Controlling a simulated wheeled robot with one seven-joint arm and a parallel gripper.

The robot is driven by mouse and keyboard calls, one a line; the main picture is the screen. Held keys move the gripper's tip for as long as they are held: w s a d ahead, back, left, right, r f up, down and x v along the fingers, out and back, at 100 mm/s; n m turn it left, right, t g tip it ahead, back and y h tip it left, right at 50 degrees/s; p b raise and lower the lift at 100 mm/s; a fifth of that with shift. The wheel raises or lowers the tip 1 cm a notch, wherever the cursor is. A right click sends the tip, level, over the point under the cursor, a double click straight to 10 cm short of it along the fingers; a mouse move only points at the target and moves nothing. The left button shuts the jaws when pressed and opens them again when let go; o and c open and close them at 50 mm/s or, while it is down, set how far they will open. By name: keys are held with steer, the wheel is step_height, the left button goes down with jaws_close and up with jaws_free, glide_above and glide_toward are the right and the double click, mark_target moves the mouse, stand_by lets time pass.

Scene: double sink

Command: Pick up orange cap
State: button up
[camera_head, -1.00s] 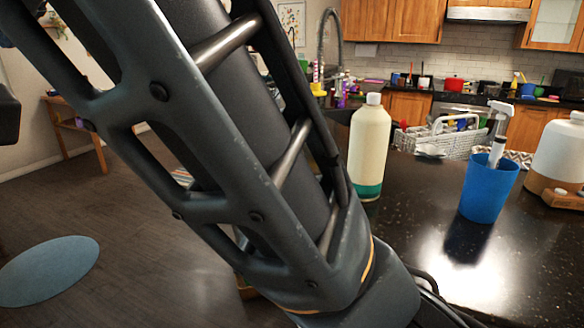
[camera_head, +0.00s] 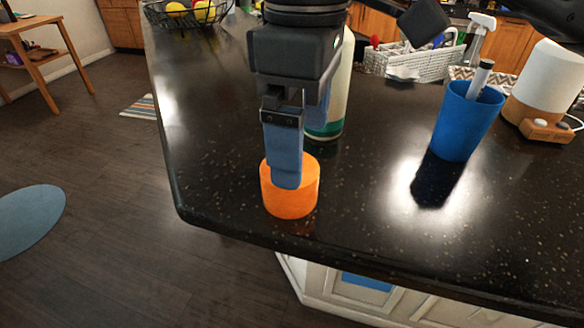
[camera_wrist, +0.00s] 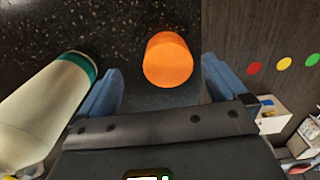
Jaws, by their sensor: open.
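The orange cap (camera_head: 289,201) is a short orange cylinder standing on the dark speckled counter near its front edge. In the wrist view the cap (camera_wrist: 167,60) shows ahead of the fingertips, between their lines. My gripper (camera_head: 285,182) points down right at the cap in the head view, and its blue finger covers part of the cap. The wrist view shows my gripper (camera_wrist: 160,88) open, with its two blue fingers spread wide and nothing between them. I cannot tell whether a finger touches the cap.
A pale bottle with a green base (camera_head: 329,120) stands close behind the gripper; it also shows in the wrist view (camera_wrist: 45,108). A blue cup (camera_head: 467,122) holding a brush stands to the right. The counter between cap and cup is clear.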

steer(key=shift+s+a+f+p, duration=0.1)
steer(key=shift+a+f+p, duration=0.1)
steer(key=shift+f, duration=0.8)
steer(key=shift+s+a+f+p, duration=0.1)
steer(key=shift+a+f, duration=0.15)
steer(key=shift+f, duration=0.75)
steer(key=shift+a+f+p, duration=0.1)
steer(key=shift+a+f, duration=0.1)
steer(key=shift+f, duration=0.8)
steer(key=c, duration=1.1)
steer(key=shift+o, duration=0.2)
steer(key=shift+r, duration=0.1)
